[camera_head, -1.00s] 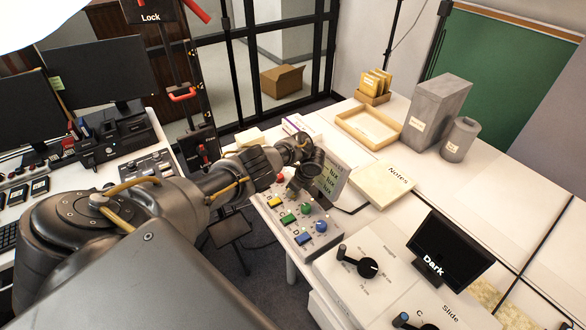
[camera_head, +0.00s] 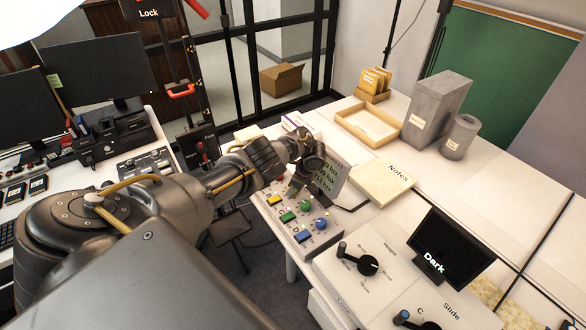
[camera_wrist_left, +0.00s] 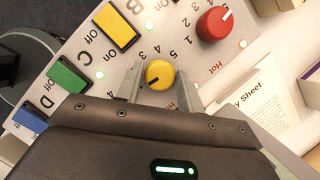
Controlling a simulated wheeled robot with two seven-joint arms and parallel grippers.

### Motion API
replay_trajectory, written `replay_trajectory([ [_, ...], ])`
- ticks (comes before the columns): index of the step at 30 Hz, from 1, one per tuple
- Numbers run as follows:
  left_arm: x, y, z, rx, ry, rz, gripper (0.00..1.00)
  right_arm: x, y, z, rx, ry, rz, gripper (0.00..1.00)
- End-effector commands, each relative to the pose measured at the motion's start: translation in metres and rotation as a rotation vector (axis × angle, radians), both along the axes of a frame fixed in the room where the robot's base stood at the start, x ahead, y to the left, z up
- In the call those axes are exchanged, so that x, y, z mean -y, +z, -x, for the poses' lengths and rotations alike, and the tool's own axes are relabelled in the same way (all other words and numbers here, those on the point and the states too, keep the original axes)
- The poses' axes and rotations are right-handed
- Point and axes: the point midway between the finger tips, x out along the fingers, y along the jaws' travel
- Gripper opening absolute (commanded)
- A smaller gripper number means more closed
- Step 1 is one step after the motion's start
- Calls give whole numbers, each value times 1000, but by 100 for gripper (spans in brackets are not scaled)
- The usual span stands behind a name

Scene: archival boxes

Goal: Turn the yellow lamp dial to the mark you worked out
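The yellow lamp dial (camera_wrist_left: 159,74) sits on the pale panel (camera_wrist_left: 98,82) in the left wrist view. A dark mark on its face points to the lower left of the picture. My left gripper (camera_wrist_left: 162,88) is open, with one finger on each side of this dial. Narrow gaps seem to show beside the dial, so I see no clear contact. In the head view my left gripper (camera_head: 297,187) is over the far part of the panel (camera_head: 316,243) and hides the yellow dial. My right gripper is not in view.
A red dial (camera_wrist_left: 215,22) is close by. Yellow (camera_wrist_left: 115,27), green (camera_wrist_left: 68,77) and blue (camera_wrist_left: 30,118) buttons line the panel. A lux display (camera_head: 330,183) stands behind my gripper. A Notes pad (camera_head: 382,184) and a Dark screen (camera_head: 449,247) are to the right.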

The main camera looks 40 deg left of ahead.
Motion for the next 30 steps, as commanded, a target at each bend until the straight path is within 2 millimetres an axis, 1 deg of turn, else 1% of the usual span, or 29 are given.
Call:
replay_trajectory([
  [1, 0, 0, 0, 0, 0, 0, 44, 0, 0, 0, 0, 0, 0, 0],
  [3, 0, 0, 0, 0, 0, 0, 54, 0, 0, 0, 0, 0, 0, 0],
  [4, 0, 0, 0, 0, -1, 0, 55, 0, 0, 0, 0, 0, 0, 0],
  [11, 0, 0, 0, 1, -1, 0, 55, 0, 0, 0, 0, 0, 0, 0],
  [14, 2, 6, -1, 2, -2, 0, 55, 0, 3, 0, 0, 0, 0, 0],
  [17, 6, 19, -3, 1, -3, 1, 55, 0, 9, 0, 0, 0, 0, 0],
  [21, 16, 45, -7, 3, -3, 1, 55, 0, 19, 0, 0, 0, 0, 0],
  [27, 30, 79, -12, 2, -3, 2, 55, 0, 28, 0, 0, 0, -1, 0],
  [30, 35, 90, -13, 0, -1, 0, 55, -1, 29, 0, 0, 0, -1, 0],
])
